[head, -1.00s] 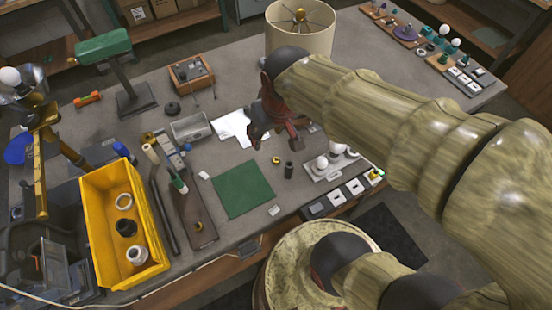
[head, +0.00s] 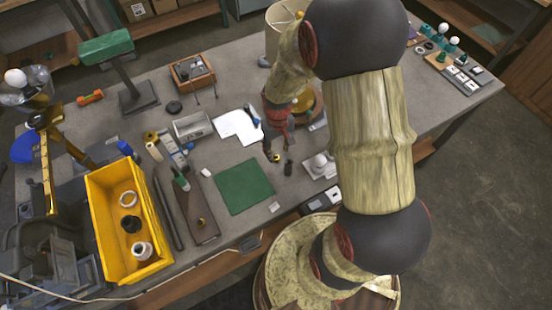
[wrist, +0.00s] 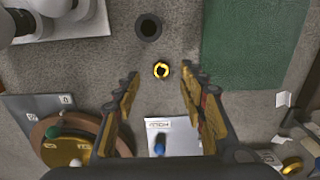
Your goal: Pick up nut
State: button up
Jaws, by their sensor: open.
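The nut (wrist: 155,71) is a small brass ring with a dark hole. It lies on the grey tabletop in the wrist view, between and just beyond my fingertips as seen there. My gripper (wrist: 160,80) is open with nothing between its fingers. It points down at the table, and the fingers look apart from the nut on both sides. In the head view the nut (head: 276,158) shows small right at the tip of my gripper (head: 269,151). The height of the fingertips above the table is hard to tell.
A dark hollow cylinder (wrist: 148,27) stands close to the nut. A green mat (wrist: 255,45) lies to the right in the wrist view. A white tray with bulbs (wrist: 60,22) is at upper left. White paper (wrist: 182,137) and a round wooden base (wrist: 70,138) lie below my fingers.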

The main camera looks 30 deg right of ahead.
aim_at(277, 156)
notch_tip(277, 156, down, 5)
jog(key=shift+w+f+b, duration=0.1)
jog(key=shift+w+b, duration=0.05)
jog(key=shift+b, duration=0.55)
jog(key=c, duration=1.1)
